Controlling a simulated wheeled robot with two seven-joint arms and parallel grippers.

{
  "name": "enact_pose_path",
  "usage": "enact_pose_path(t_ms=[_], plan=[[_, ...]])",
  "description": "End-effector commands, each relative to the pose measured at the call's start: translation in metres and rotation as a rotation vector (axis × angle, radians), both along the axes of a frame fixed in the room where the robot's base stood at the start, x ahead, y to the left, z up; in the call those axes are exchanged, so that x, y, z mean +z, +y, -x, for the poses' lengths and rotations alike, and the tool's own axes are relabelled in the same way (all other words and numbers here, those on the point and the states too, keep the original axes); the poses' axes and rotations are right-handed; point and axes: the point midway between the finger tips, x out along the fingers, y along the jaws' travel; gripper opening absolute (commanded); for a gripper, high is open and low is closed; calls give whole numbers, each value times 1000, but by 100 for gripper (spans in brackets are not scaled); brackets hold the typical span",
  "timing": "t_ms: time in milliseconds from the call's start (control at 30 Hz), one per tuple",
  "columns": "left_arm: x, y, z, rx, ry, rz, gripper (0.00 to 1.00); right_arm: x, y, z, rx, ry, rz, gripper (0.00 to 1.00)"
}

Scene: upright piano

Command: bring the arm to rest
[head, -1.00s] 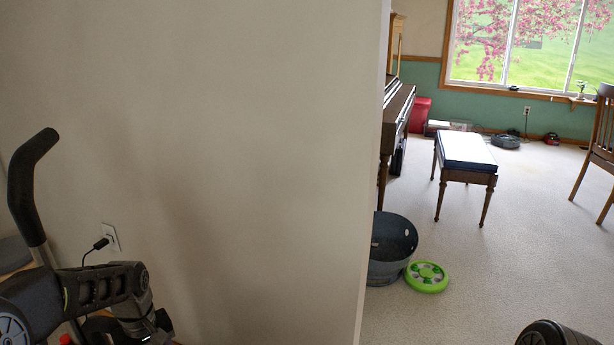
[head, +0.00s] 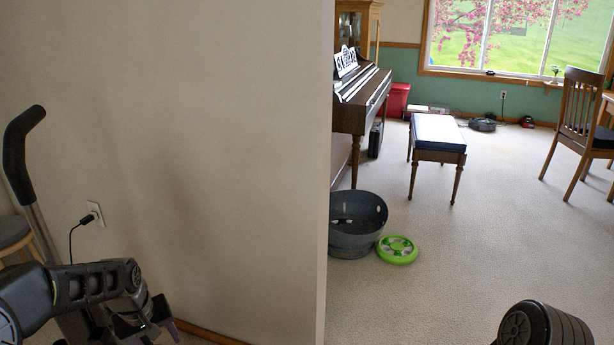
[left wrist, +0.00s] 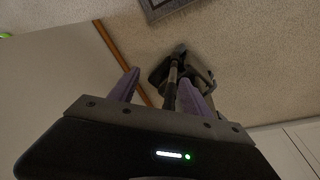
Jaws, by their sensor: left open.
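My left arm enters the head view at the lower left, bent beside the wall. My left gripper (head: 160,322) is at the bottom edge there, partly cut off. In the left wrist view its two purple fingers (left wrist: 160,86) are spread apart with nothing held between them. Beyond them a dark upright device with a pole (left wrist: 176,75) stands on the carpet. Part of my right arm shows at the lower right of the head view; its gripper is out of view.
A wall (head: 200,130) fills the left half, ending at a corner. Past it are an upright piano (head: 355,105), a bench (head: 438,133), a metal tub (head: 357,225), a green disc (head: 397,250) and a chair (head: 577,120). A black curved handle (head: 20,150) rises at far left. Carpet at right is open.

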Motion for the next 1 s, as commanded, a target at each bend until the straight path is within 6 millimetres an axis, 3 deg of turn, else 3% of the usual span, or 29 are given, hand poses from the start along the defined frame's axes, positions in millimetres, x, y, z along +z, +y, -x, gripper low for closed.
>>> enact_pose_path(t_ms=[200, 367, 500, 633, 967, 1000], plan=[[-41, -46, -15, -145, -116, 25, 56, 0, 0, 0, -1, 0, 0, 0], [-99, -106, -2, -276, -180, 61, 56, 0, 0, 0, -1, 0, 0, 0], [-163, -173, 49, -386, -196, 109, 56, 0, 0, 0, -1, 0, 0, 0], [-203, -219, 111, -444, -165, 153, 56, 0, 0, 0, -1, 0, 0, 0], [-246, -283, 247, -498, 49, 293, 56, 0, 0, 0, -1, 0, 0, 0], [-229, -282, 246, -493, 49, 292, 56, 18, 0, 1, -1, 1, 1, 0]])
